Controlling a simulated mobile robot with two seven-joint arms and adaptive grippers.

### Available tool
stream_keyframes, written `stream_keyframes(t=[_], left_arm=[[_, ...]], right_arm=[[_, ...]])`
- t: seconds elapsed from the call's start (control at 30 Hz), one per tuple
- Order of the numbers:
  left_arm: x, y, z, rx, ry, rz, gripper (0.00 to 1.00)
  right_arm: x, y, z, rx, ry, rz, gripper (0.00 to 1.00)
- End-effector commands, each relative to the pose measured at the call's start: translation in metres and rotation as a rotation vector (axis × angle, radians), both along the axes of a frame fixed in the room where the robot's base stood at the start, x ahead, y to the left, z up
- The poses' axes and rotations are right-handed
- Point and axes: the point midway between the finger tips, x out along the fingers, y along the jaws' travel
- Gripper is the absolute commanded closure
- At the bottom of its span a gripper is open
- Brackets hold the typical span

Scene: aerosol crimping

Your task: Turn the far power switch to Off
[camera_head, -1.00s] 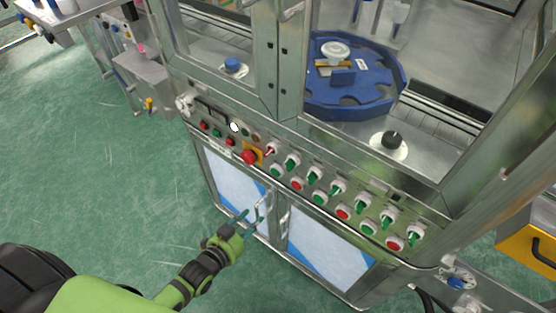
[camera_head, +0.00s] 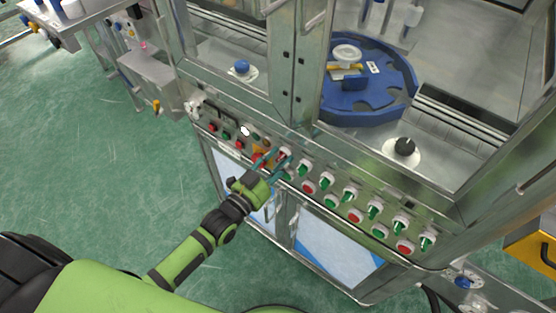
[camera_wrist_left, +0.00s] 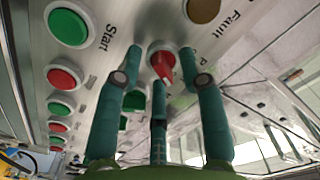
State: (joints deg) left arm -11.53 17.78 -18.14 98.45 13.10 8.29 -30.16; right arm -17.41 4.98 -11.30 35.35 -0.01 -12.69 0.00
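A row of switches and buttons runs along the machine's front panel. The power switch (camera_head: 284,153) has a red handle on a pale round base and sits at the far end of the row of green-handled switches. In the left wrist view the red-handled switch (camera_wrist_left: 163,66) lies ahead between my fingers, its handle slanted; a label by it is mostly hidden. My left gripper (camera_head: 277,166) is at the panel, just in front of this switch. Its teal fingers (camera_wrist_left: 163,85) are spread apart with nothing held; whether they touch the handle I cannot tell. My right gripper is not in view.
A red emergency stop (camera_head: 258,159) on a yellow plate sits just left of my fingers, partly hidden. Several green switches (camera_head: 348,193) and red and green buttons (camera_head: 355,215) continue to the right. Steel frame posts (camera_head: 308,65) rise behind the panel. Green floor (camera_head: 110,190) is clear at left.

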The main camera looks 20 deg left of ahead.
Motion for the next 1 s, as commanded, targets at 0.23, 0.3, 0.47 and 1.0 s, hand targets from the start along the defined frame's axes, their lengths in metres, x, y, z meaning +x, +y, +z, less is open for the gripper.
stream_keyframes(t=[0.23, 0.3, 0.47, 1.0], left_arm=[[0.0, 0.0, -0.001, 0.0, 0.002, 0.0, 0.76], [0.0, 0.0, -0.001, 0.0, 0.002, 0.0, 1.0], [0.0, 0.0, -0.001, 0.0, 0.001, 0.0, 1.0], [0.0, 0.0, 0.001, -0.173, 0.066, -0.001, 1.0]], right_arm=[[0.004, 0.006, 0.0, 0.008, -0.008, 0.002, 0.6], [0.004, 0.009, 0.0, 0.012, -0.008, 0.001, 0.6], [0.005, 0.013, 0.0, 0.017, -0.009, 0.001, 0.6], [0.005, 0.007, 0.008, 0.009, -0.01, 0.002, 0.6]])
